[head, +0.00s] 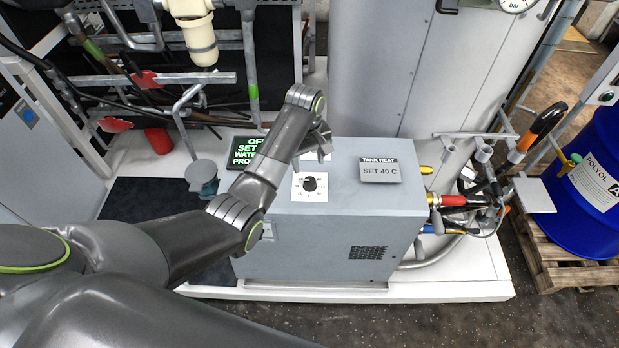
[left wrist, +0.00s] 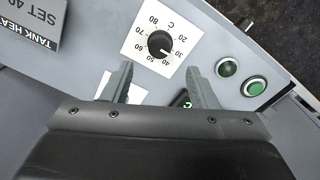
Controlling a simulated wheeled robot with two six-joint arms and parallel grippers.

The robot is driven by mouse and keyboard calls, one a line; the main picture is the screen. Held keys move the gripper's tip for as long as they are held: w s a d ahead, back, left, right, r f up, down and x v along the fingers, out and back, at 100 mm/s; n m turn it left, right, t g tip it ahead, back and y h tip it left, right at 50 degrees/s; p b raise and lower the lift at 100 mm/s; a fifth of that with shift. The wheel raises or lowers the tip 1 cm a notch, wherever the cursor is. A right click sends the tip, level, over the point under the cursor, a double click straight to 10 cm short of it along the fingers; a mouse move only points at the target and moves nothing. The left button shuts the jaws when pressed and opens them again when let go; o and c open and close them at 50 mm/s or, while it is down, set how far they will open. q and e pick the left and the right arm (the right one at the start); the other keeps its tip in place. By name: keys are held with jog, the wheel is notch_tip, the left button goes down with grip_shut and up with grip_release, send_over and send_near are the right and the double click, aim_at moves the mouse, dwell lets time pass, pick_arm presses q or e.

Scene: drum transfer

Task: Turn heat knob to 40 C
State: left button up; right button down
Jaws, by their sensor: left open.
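The heat knob (head: 309,184) is a small black dial on a white scale plate on the top of the grey cabinet (head: 330,232). In the left wrist view the knob (left wrist: 159,43) sits on a scale from 20 to 80 C. Its white mark points to the 30 to 40 side; I cannot read it exactly. A sign (head: 380,172) beside it reads TANK HEAT, SET 40 C. My left gripper (head: 319,140) is above the cabinet, behind the knob in the head view. Its fingers (left wrist: 161,82) are open and empty, apart from the knob.
Two green round buttons (left wrist: 254,87) are near the knob plate in the left wrist view. Hoses and coloured handles (head: 458,200) crowd the cabinet's right side. A blue drum (head: 585,215) stands on a pallet at the far right.

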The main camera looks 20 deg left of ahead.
aim_at(310, 180)
pick_arm(q)
notch_tip(310, 180, down, 8)
jog(key=shift+w+d+f, duration=0.1)
jog(key=shift+f, duration=0.1)
dwell(0.3)
jog(key=c, duration=1)
jog(key=shift+o, duration=0.2)
jog(key=shift+m, duration=0.3)
jog(key=shift+r+m+p, duration=0.1)
jog(key=shift+m+p, duration=0.4)
jog(key=shift+p, duration=0.05)
jog(key=shift+m+p, duration=0.55)
jog(key=shift+m, duration=0.55)
jog(key=m+p, duration=0.1)
jog(key=m, duration=0.3)
jog(key=shift+w+m, duration=0.1)
jog(key=shift+m, duration=0.3)
